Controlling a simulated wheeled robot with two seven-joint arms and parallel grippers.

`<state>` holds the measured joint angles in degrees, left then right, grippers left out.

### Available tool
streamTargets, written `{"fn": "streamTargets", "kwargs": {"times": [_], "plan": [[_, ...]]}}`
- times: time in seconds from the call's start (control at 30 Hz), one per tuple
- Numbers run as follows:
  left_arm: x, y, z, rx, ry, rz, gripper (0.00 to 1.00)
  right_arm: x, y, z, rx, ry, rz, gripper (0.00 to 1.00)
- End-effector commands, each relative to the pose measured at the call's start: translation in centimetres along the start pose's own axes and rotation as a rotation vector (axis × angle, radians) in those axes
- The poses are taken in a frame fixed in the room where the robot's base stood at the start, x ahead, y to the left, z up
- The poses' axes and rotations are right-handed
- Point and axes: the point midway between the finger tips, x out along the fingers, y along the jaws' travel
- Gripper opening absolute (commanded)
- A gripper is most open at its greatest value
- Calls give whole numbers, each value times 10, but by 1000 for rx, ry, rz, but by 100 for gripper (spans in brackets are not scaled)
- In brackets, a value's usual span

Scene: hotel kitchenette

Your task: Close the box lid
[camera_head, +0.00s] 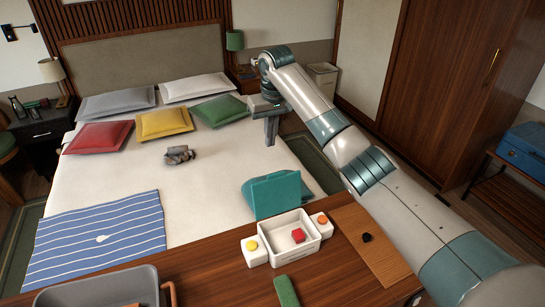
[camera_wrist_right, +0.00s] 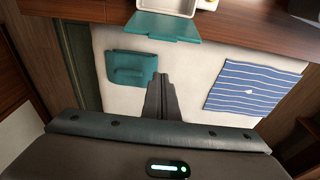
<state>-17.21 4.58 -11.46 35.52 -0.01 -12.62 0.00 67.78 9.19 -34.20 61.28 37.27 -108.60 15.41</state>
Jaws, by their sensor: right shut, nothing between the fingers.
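My left gripper is not in view.
White blocks with a yellow button (camera_head: 252,246) and an orange button (camera_head: 322,220) flank the box. A green object (camera_head: 287,291) lies in front. A grey bin (camera_head: 100,290) stands at left. A teal item (camera_wrist_right: 131,68) lies on the bed (camera_head: 205,195) behind the lid.

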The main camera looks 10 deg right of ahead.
Motion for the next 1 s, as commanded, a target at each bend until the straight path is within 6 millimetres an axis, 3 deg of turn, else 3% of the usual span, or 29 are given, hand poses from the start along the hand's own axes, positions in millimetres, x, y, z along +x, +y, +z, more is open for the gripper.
{"fn": "streamTargets", "kwargs": {"times": [0.27, 0.83, 1.0], "plan": [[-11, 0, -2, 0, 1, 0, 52, 18, 0, 0, 1, -3, 0, 0], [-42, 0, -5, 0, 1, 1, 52, 93, 0, 0, 0, -3, 0, 0], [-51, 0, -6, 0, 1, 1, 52, 95, 0, 6, 0, 0, 1, 0]]}}
